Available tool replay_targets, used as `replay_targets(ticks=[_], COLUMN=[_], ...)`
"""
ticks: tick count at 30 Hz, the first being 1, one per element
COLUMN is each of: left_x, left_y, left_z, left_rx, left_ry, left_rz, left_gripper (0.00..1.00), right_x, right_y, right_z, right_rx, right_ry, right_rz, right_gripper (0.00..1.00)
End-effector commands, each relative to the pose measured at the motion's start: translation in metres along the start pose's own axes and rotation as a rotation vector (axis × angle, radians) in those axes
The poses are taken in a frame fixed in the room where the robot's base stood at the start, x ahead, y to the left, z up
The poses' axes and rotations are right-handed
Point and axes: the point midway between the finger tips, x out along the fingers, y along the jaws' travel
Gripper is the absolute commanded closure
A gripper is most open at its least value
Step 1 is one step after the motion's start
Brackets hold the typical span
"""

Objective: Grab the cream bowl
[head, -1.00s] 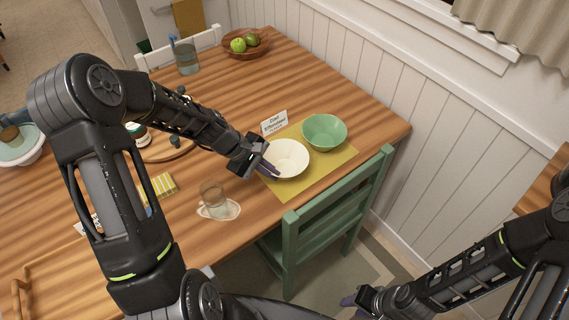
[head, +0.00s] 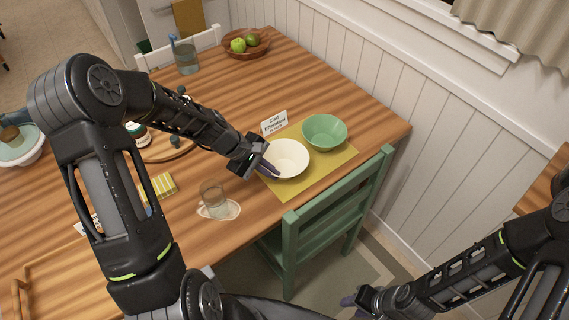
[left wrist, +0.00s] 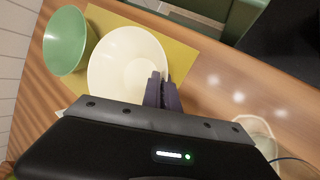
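The cream bowl (head: 290,157) sits upright on the yellow placemat (head: 318,178), left of the green bowl. My left gripper (head: 269,168) is at the bowl's near-left rim. In the left wrist view the cream bowl (left wrist: 122,62) is in front of the gripper. The two dark fingers (left wrist: 162,92) are close together with the rim between them, one inside the bowl and one outside. They look shut on the rim, and the bowl still rests on the mat. My right gripper (head: 355,302) is low at the bottom, away from the table; its fingers are partly hidden.
A green bowl (head: 324,132) stands close beside the cream bowl. A small sign (head: 274,122) is behind it. A green chair (head: 330,215) stands at the table edge. The back middle of the table is clear.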

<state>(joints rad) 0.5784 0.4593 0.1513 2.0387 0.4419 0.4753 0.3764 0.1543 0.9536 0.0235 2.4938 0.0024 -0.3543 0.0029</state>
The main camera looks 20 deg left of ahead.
Motion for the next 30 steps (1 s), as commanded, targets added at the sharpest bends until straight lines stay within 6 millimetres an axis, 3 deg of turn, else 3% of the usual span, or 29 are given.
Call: replay_targets(ticks=[11, 24, 30], left_x=[-0.007, -0.071, -0.084], left_y=[0.004, 0.037, 0.043], left_z=[0.003, 0.029, 0.035], left_rx=[0.002, 0.004, 0.001], left_ry=[0.001, 0.002, 0.001], left_rz=[0.001, 0.003, 0.002], left_gripper=[1.0, 1.0, 1.0], right_x=[0.001, 0.004, 0.004], right_y=[0.0, 0.001, 0.001], right_z=[0.0, -0.001, -0.001], right_rx=[0.0, -0.001, -0.001], right_ry=[0.0, 0.001, 0.001], right_rz=[0.0, -0.001, -0.002], right_gripper=[0.64, 0.64, 0.64])
